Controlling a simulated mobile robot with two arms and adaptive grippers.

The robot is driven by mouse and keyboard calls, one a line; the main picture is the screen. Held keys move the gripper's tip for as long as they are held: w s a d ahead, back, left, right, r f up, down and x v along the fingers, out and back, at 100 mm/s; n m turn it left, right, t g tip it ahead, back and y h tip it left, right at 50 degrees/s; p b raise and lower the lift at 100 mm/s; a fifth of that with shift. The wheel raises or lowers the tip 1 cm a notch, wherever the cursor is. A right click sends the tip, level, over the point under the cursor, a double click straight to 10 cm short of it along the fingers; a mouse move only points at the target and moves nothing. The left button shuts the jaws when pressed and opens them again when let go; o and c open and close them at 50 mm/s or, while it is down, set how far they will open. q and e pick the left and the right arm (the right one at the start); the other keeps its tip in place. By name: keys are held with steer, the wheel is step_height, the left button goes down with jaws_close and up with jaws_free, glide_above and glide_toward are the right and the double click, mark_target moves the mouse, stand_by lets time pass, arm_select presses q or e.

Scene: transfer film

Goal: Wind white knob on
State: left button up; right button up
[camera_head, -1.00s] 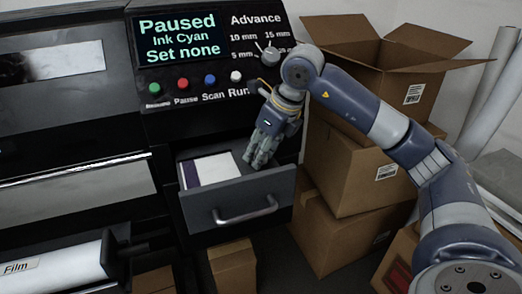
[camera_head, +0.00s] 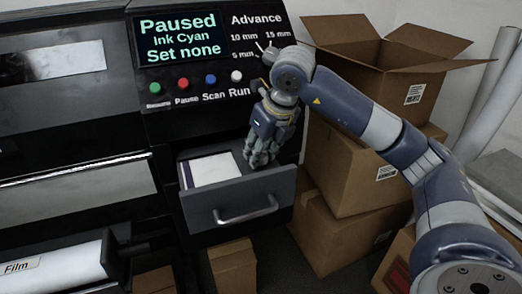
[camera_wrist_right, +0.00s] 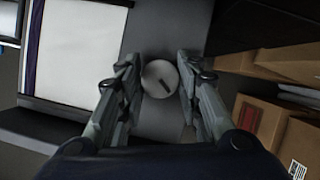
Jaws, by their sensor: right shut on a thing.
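My right gripper (camera_head: 259,160) reaches down at the right side of the open drawer (camera_head: 234,202), and is shut on the knob. It also shows in the right wrist view (camera_wrist_right: 160,88), with one finger on each side of the disc. The gripper hides the knob in the head view. My left gripper is not in view.
The drawer holds a white sheet with a purple edge (camera_head: 213,169). The panel screen (camera_head: 180,38) reads "Paused, Ink Cyan, Set none". The Advance dial (camera_head: 269,52) is partly behind my arm. Cardboard boxes (camera_head: 352,165) stack close on the right. A film roll (camera_head: 60,270) is at lower left.

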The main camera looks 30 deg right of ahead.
steer(key=o, duration=1.1)
steer(key=shift+c, duration=0.2)
steer(key=shift+r, duration=0.2)
steer(key=v, duration=1.1)
steer(key=shift+s+r, duration=0.15)
steer(key=shift+r, duration=0.15)
